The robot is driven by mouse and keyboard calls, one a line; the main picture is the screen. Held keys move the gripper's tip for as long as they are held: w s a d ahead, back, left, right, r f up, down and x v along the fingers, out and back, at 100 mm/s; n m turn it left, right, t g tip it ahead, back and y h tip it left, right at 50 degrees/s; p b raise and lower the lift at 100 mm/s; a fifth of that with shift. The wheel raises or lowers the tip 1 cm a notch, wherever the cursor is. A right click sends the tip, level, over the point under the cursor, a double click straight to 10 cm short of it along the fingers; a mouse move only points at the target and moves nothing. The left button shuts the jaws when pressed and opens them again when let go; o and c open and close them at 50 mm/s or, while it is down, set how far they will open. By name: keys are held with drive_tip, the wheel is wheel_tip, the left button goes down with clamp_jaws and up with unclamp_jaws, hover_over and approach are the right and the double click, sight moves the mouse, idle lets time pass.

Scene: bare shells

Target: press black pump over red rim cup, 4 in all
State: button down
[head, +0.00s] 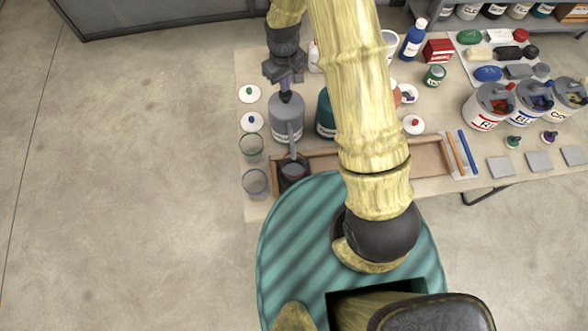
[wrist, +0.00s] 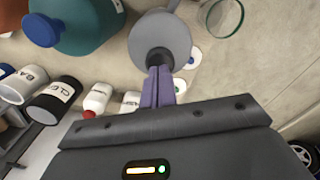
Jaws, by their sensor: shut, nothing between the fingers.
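The black pump shows as a dark grey bottle (head: 286,117) with a grey spout pointing toward my base. In the wrist view the bottle (wrist: 172,28) is right beyond my fingertips. My gripper (head: 286,94) is shut and empty, fingers pointing down at the pump's top; it also shows in the wrist view (wrist: 158,75). I cannot tell whether the fingertips touch the pump head. Below the spout's end, a cup with a reddish rim (head: 293,170) stands in a dark holder. The spout partly covers the cup, and its contents are unclear.
A teal pump bottle (head: 325,118) stands right of the grey one, partly behind my arm. Green-rimmed (head: 251,144) and blue-rimmed (head: 255,183) glass cups stand at left. Small lids (head: 249,93) lie near the table's left edge. A wooden tray (head: 430,158) runs along the front.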

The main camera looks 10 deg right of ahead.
drive_tip(key=shift+f, duration=0.1)
drive_tip(key=shift+f+b, duration=1.15)
drive_tip(key=shift+f, duration=0.4)
drive_tip(key=shift+r, duration=0.15)
drive_tip(key=shift+r+p, duration=1.2)
drive_tip(key=shift+r, duration=0.3)
drive_tip(key=shift+f+b, duration=1.15)
drive_tip(key=shift+f, duration=0.45)
drive_tip(key=shift+r, duration=0.1)
drive_tip(key=shift+r+p, duration=1.15)
drive_tip(key=shift+r, duration=0.35)
